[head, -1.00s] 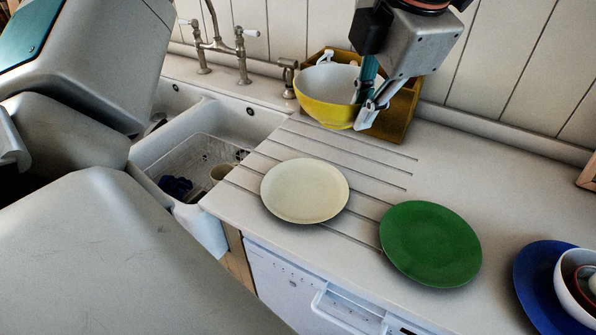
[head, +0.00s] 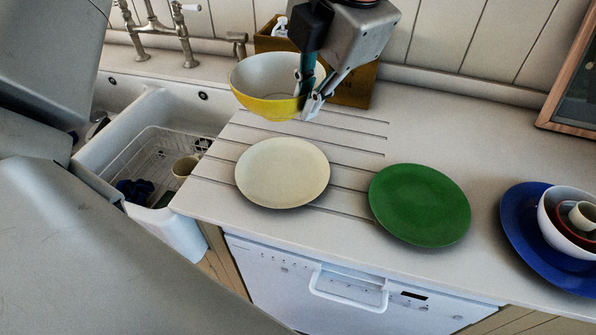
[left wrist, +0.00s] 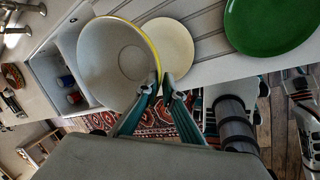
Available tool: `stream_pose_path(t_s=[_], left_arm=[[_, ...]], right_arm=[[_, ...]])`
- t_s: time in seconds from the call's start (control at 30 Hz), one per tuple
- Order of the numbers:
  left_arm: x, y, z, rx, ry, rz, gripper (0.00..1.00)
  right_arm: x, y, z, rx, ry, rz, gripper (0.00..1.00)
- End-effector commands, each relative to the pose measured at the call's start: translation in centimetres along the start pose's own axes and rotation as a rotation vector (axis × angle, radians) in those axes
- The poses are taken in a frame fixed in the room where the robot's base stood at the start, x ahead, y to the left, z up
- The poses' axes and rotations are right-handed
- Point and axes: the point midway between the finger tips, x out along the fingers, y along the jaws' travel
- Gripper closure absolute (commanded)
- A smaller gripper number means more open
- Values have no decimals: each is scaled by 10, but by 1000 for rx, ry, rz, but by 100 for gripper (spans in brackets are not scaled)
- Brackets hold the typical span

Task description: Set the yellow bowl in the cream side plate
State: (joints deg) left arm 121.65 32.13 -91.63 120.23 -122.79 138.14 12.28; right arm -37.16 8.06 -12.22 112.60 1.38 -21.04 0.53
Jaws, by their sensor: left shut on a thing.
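The yellow bowl (head: 262,103), white inside, is held upright above the back of the worktop. My left gripper (head: 308,108) is shut on its right rim. In the left wrist view the bowl (left wrist: 112,62) hangs from the fingertips (left wrist: 162,84) by its rim. The cream side plate (head: 282,173) lies flat and empty on the grooved drainer, in front of the bowl in the head view. In the left wrist view the plate (left wrist: 168,48) shows beside the bowl, partly hidden by it.
A green plate (head: 419,204) lies right of the cream plate. A blue plate (head: 519,227) with stacked bowls (head: 556,216) is further right. A wooden box (head: 355,86) stands behind the gripper. The sink (head: 100,158), with a rack and a mug (head: 184,167), is at left.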

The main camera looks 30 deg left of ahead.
Motion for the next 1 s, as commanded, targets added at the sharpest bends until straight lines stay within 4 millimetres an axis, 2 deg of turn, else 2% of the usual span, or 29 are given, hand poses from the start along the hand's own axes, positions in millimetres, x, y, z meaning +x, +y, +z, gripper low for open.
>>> stream_pose_path(t_s=[0.03,0.1,0.4,0.5,0.73,1.0], left_arm=[[15,-6,-1,4,7,-3,100],[31,-12,-2,4,7,-3,100],[94,-35,-3,2,4,-3,100],[106,-40,-2,0,2,-2,100],[119,-45,-3,0,1,-1,100],[149,-56,-3,1,2,-2,100]], right_arm=[[2,0,4,0,-3,0,89],[2,0,7,-1,-6,-1,89],[5,-2,15,-2,-15,-1,89],[5,-1,15,-3,-14,-1,89],[5,0,10,-4,-6,1,89],[6,0,12,-4,-7,2,89]])
